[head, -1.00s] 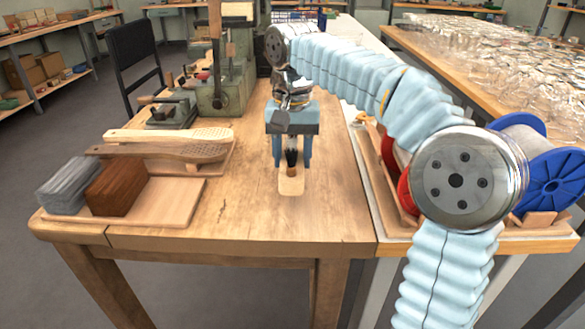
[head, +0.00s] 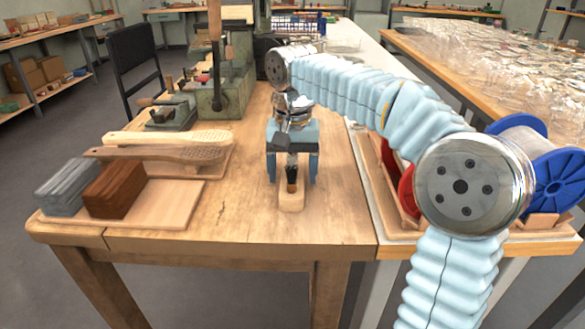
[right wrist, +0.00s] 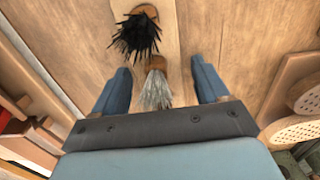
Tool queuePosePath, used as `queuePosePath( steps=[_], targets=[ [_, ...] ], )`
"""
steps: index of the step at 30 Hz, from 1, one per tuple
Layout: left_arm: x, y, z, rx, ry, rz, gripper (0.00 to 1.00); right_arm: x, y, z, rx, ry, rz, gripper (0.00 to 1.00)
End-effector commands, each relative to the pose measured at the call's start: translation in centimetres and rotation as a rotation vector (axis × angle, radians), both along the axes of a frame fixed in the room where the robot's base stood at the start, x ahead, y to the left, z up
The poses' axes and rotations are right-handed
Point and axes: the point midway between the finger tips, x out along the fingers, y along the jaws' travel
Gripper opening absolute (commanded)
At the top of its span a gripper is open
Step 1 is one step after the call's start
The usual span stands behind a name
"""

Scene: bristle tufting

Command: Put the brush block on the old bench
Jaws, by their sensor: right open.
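A small pale wooden block (head: 291,200) is at the front middle of the wooden bench (head: 240,215). A dark tuft in a brown base stands over it, under my right gripper (head: 292,178). In the right wrist view a black tuft (right wrist: 135,36) and a grey tuft (right wrist: 156,88) show on a pale wooden strip. My right gripper is open, with its blue fingers on either side of the grey tuft and a gap on each side. I cannot tell the exact height of the block over the bench. My left gripper is out of view.
On the left, a board (head: 170,205) holds a grey block (head: 68,185) and a brown block (head: 114,190), with wooden brush bodies (head: 170,138) behind. A green machine (head: 225,85) stands at the back. A blue spool (head: 548,180) is at the right. The bench front is clear.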

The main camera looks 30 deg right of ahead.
Motion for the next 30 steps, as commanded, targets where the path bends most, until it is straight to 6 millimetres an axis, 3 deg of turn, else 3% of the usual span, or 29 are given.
queuePosePath(
  steps=[5,18,24,30],
  targets=[
    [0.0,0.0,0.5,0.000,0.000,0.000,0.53,0.1,0.0,1.4,0.000,-0.002,0.000,0.74],
    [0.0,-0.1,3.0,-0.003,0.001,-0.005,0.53,0.1,0.0,10.7,0.001,-0.002,0.001,0.74],
    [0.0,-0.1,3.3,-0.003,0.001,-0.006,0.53,0.0,0.0,12.3,0.000,0.000,0.001,0.74],
    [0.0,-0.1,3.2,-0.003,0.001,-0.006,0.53,0.0,0.0,12.3,0.000,0.000,0.000,0.74]
  ],
)
